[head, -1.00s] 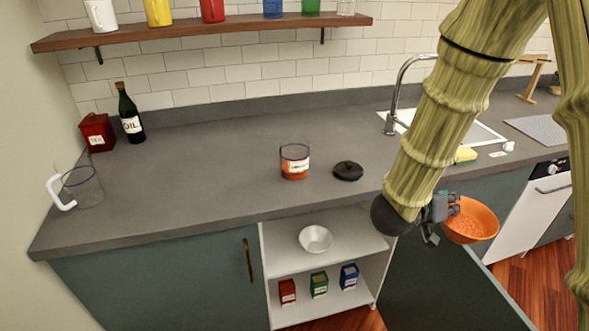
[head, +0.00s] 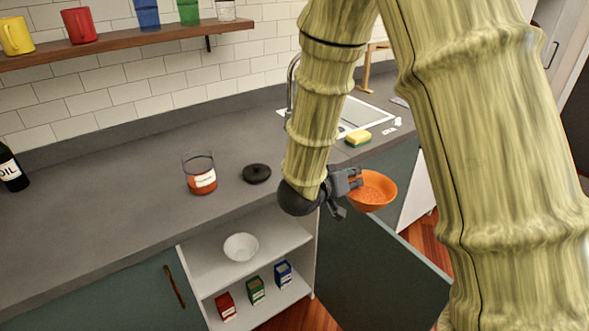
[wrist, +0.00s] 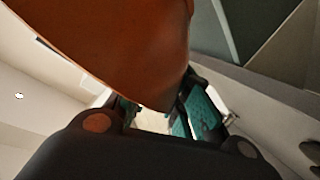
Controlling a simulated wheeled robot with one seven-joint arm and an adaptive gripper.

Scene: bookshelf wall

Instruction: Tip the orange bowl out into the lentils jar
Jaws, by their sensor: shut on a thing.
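The orange bowl (head: 373,203) is held out to the right of my gripper (head: 352,184), in front of the counter edge. It looks close to upright and holds small orange grains. In the wrist view the bowl's underside (wrist: 120,40) fills the upper left, with my gripper's fingers (wrist: 155,115) shut on its edge. The lentils jar (head: 200,176) is a clear jar with a white label and orange contents, standing on the counter left of my gripper. Its top looks open. A dark lid (head: 257,173) lies on the counter just right of it. The label's text is too small to read.
An open cabinet below the counter holds a white bowl (head: 241,247) and several small boxes. Its open door (head: 375,275) stands below my gripper. A sponge (head: 358,138) lies by the sink (head: 345,120). The counter left of the jar is clear up to an oil bottle (head: 11,168).

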